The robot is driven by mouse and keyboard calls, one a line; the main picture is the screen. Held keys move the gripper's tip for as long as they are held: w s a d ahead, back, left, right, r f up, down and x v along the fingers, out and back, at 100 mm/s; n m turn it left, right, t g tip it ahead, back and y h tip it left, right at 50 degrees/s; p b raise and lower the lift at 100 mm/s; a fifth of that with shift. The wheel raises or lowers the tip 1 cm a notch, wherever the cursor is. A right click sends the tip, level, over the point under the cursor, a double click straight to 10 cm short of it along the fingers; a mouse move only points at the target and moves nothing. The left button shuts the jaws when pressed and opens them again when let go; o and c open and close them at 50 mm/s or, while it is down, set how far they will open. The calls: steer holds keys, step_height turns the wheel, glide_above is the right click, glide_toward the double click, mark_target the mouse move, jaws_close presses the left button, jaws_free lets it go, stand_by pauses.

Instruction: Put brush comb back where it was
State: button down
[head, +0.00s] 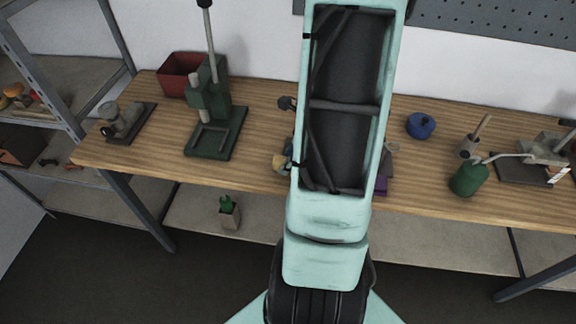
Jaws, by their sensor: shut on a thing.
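My own pale green arm fills the middle of the head view and blocks the centre of the workbench. My gripper is not visible; it seems to be hidden behind the arm. I cannot make out the brush comb anywhere in this view. A small dark object (287,103) and a yellow and grey object (282,161) peek out at the arm's left edge; I cannot tell what they are. A purple item (381,186) and a grey item (391,158) show partly at its right edge.
The wooden workbench (260,130) holds a green press (212,115), red bin (179,76) and grey device (122,120) at left. A blue pot (420,126), green oil can (466,180) and grey machine (540,152) stand right. A metal shelf (45,85) stands far left.

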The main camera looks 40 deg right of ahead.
steer(key=shift+s+f+b, duration=0.1)
steer(key=shift+f+b, duration=0.35)
steer(key=shift+f, duration=0.55)
steer(key=shift+f, duration=0.1)
steer(key=shift+f, duration=0.15)
steer(key=c, duration=1.7)
jaws_free()
steer(key=shift+o, duration=0.2)
steer(key=shift+r, duration=0.2)
steer(key=shift+r, duration=0.3)
steer(key=p+v, duration=0.1)
steer(key=v, duration=1)
steer(key=shift+s+d+r, duration=0.15)
steer(key=shift+d+r, duration=0.05)
steer(key=shift+r, duration=0.05)
